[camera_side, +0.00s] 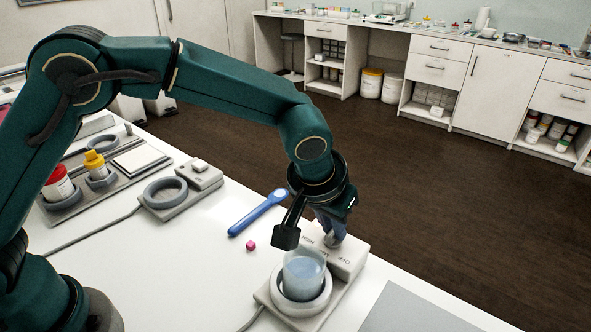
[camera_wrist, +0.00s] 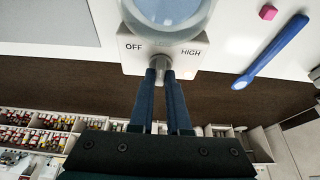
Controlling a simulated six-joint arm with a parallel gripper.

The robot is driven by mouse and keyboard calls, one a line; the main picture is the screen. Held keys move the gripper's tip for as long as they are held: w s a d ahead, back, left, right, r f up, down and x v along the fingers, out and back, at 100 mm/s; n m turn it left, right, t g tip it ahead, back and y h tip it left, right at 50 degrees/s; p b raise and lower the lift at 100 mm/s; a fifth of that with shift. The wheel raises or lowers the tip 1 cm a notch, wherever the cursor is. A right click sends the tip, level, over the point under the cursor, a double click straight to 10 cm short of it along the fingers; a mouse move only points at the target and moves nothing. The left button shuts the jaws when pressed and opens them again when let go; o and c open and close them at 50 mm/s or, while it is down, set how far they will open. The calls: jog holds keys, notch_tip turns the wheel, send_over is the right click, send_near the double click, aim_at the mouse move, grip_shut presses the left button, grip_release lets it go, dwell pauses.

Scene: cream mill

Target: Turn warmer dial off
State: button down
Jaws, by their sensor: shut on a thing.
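The warmer (camera_side: 348,262) is a pale grey unit near the right part of the bench, with a control box behind its round ring. Its dial (camera_wrist: 160,63) is a small grey knob between the printed words OFF and HIGH in the wrist view. My gripper (camera_wrist: 161,76) reaches down to the box and is shut on the dial. In the side view my gripper (camera_side: 332,232) is over the box, partly hidden by my wrist. A clear beaker of pale bluish liquid (camera_side: 303,268) stands in the warmer's ring. I cannot tell where the dial points.
A blue spoon-like tool (camera_side: 258,213) and a small pink cube (camera_side: 251,245) lie on the white bench left of the warmer. Another ring unit (camera_side: 166,193) and red- and yellow-marked bottles stand farther left. A grey mat (camera_side: 415,312) lies right of the warmer.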

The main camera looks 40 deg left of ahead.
jog(key=n+y, duration=0.1)
jog(key=n, duration=0.3)
jog(key=shift+d+n+y, duration=0.15)
jog(key=shift+n+y, duration=0.15)
jog(key=shift+y, duration=0.1)
jog(key=n+g+y, duration=0.1)
jog(key=n, duration=0.3)
jog(key=shift+d, duration=0.1)
jog(key=shift+n+g, duration=0.3)
jog(key=c, duration=0.9)
grip_release()
jog(key=shift+v, duration=2.55)
jog(key=shift+d, duration=0.1)
